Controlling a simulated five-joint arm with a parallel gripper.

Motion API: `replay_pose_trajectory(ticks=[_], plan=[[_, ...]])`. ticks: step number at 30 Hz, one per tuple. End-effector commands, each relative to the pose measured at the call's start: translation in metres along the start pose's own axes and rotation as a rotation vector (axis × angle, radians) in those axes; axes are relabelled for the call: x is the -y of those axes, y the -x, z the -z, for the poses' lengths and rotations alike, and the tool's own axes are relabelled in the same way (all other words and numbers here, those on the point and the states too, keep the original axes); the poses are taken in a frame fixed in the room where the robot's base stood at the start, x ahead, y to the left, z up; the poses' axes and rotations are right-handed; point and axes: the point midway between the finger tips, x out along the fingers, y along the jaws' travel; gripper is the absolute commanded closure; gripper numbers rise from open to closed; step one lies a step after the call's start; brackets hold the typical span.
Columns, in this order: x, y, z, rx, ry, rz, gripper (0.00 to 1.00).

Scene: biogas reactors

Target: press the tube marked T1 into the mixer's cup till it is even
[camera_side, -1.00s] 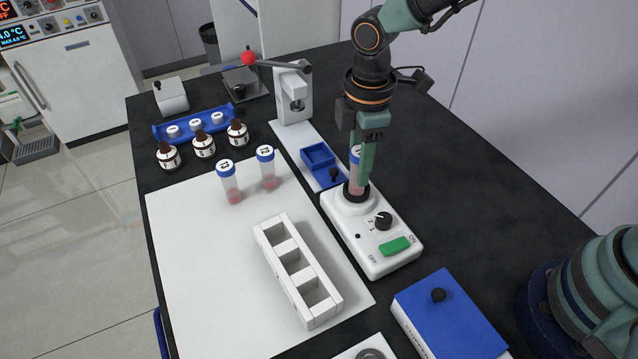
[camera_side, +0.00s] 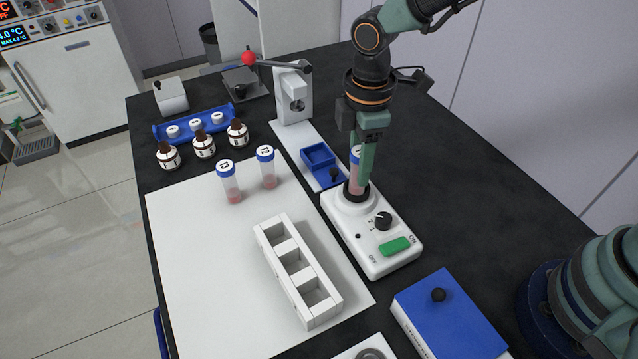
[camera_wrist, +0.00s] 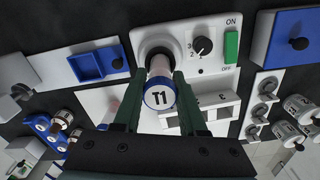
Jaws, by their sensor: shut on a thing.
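The tube marked T1 (camera_wrist: 159,93) has a blue-rimmed cap and pinkish contents. My gripper (camera_side: 360,160) is shut on it from above, with one finger on each side in the wrist view (camera_wrist: 156,100). The tube (camera_side: 355,178) stands near upright, its lower end at the dark cup (camera_side: 354,193) of the white mixer (camera_side: 373,243). The cup also shows in the wrist view (camera_wrist: 158,54), around the tube's end. How deep the tube sits inside the cup is hidden.
Two capped tubes (camera_side: 229,182) (camera_side: 267,168) stand on the white mat (camera_side: 190,270) beside an empty white rack (camera_side: 297,270). A blue tray (camera_side: 321,160) and a lever press (camera_side: 293,95) are behind the mixer. A blue box (camera_side: 450,315) lies in front.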

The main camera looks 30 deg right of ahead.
Motion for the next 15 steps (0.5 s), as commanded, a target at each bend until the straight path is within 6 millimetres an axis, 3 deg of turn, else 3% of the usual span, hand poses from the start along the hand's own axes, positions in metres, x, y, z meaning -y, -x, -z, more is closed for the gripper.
replay_pose_trajectory(ticks=[8, 15], plan=[[0.003, -0.002, -0.003, 0.010, -0.001, 0.010, 1.00], [0.001, 0.015, -0.002, 0.006, -0.001, 0.006, 1.00]])
